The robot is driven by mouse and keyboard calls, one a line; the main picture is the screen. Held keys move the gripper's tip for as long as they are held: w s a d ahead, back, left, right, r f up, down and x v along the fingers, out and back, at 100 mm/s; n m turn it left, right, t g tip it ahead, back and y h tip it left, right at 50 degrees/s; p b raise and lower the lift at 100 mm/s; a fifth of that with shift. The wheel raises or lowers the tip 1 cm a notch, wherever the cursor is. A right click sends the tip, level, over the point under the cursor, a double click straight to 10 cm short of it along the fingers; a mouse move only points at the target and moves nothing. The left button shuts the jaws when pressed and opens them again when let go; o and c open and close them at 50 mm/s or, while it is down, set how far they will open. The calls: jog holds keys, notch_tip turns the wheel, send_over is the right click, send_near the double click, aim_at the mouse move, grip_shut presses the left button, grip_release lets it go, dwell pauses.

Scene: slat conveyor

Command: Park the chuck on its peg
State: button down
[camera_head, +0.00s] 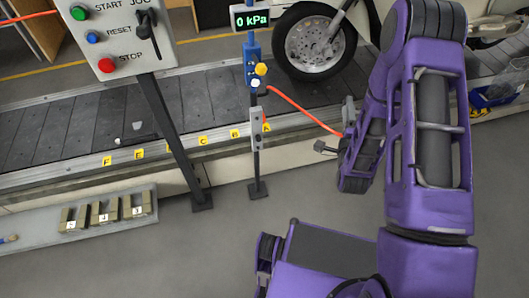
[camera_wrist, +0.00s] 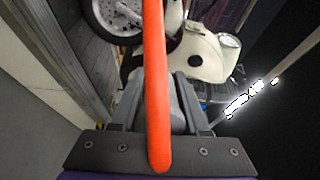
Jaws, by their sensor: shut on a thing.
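My gripper (camera_head: 335,145) is in front of the conveyor, to the right of the gauge post. In the wrist view my gripper (camera_wrist: 163,95) is shut on a grey piece, apparently the chuck (camera_wrist: 178,115), partly hidden by the orange hose (camera_wrist: 155,80). The hose (camera_head: 305,108) runs from the blue fitting on the post to my gripper in the head view. The post carries a grey bracket (camera_head: 257,132) with a small orange part beside it. Whether this is the peg I cannot tell. My gripper is clearly apart from the post.
The gauge (camera_head: 251,18) reads 0 kPa. The slat conveyor (camera_head: 70,118) runs behind the post, with a motorcycle wheel (camera_head: 313,45) on it. A control panel (camera_head: 120,35) stands left. A tray (camera_head: 30,238) with numbered blocks lies lower left. The floor between is clear.

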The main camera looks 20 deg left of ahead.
jog(key=s+a+f+n+g+y+b, duration=0.1)
jog(key=s+a+f+n+y+b, duration=0.2)
jog(key=a+f, duration=0.9)
jog(key=n+g+y, duration=0.2)
jog(key=y, duration=0.2)
send_near(257, 119)
jog(key=shift+m, duration=0.3)
jog(key=shift+b+x, duration=0.8)
jog(key=shift+x, duration=1.75)
jog(key=shift+w+a+f+t, duration=0.15)
jog(key=shift+w+a+t, duration=0.2)
jog(key=shift+w, duration=0.25)
jog(key=shift+c, duration=1.6)
grip_release()
jog(key=shift+s, duration=0.1)
jog(key=p+v, duration=0.1)
jog(key=v, duration=1.6)
jog(key=shift+p, duration=0.3)
